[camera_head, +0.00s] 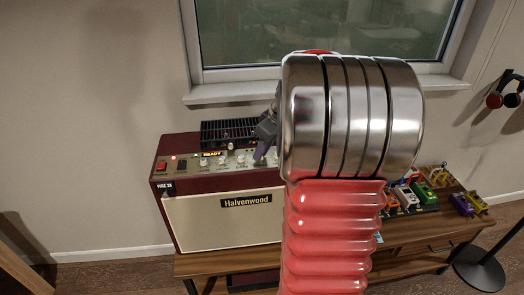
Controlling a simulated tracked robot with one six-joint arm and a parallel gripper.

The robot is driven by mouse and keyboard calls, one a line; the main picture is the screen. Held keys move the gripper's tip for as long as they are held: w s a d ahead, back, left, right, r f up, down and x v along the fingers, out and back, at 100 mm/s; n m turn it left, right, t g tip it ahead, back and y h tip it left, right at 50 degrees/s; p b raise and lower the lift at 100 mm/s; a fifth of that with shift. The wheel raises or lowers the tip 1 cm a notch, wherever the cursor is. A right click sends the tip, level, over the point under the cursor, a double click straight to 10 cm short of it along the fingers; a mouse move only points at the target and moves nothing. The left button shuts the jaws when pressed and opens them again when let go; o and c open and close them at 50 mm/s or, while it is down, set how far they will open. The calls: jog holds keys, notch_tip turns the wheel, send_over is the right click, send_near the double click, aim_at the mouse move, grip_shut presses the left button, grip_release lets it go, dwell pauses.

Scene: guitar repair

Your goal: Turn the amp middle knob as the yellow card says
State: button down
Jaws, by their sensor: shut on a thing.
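The amp (225,220) is a dark red box with a cream front marked Halvenwood, standing on a wooden table. Its sloping panel has a lit READY display (212,153) and a row of small pale knobs (221,160). My gripper (259,157) is at the panel, right of the visible knobs, and its fingers are shut on a knob there. The fingers hide that knob, so its label and pointer cannot be read. My red and chrome arm covers the right end of the amp. I do not see a yellow card.
A black wire rack or grille (228,132) stands on the amp behind the panel. Several coloured pedals (408,197) sit on the table (405,237) at the right. A window sill (235,92) is behind. Headphones (505,98) hang on a stand at the far right.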

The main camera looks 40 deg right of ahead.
jog(key=shift+a+m, duration=0.1)
jog(key=shift+m, duration=0.5)
jog(key=m, duration=0.1)
jog(key=m+h, duration=0.1)
jog(key=m, duration=0.1)
jog(key=m+h, duration=0.1)
jog(key=shift+w+a+m, duration=0.1)
jog(key=shift+a+m, duration=0.15)
jog(key=shift+m, duration=0.05)
jog(key=m, duration=0.2)
jog(key=m+g+h, duration=0.1)
jog(key=m, duration=0.1)
jog(key=m+h, duration=0.1)
jog(key=m, duration=0.1)
jog(key=shift+w+a+m+g, duration=0.2)
jog(key=shift+a+m+g, duration=0.1)
jog(key=shift+g, duration=0.1)
jog(key=m, duration=0.2)
jog(key=m+g, duration=0.1)
jog(key=m, duration=0.1)
jog(key=m+g+h, duration=0.1)
jog(key=m, duration=0.1)
jog(key=shift+w, duration=0.25)
jog(key=m+g, duration=0.2)
jog(key=m, duration=0.3)
jog(key=shift+w, duration=0.15)
jog(key=shift+m, duration=0.3)
jog(key=c, duration=1.7)
grip_release()
jog(key=shift+o, duration=0.2)
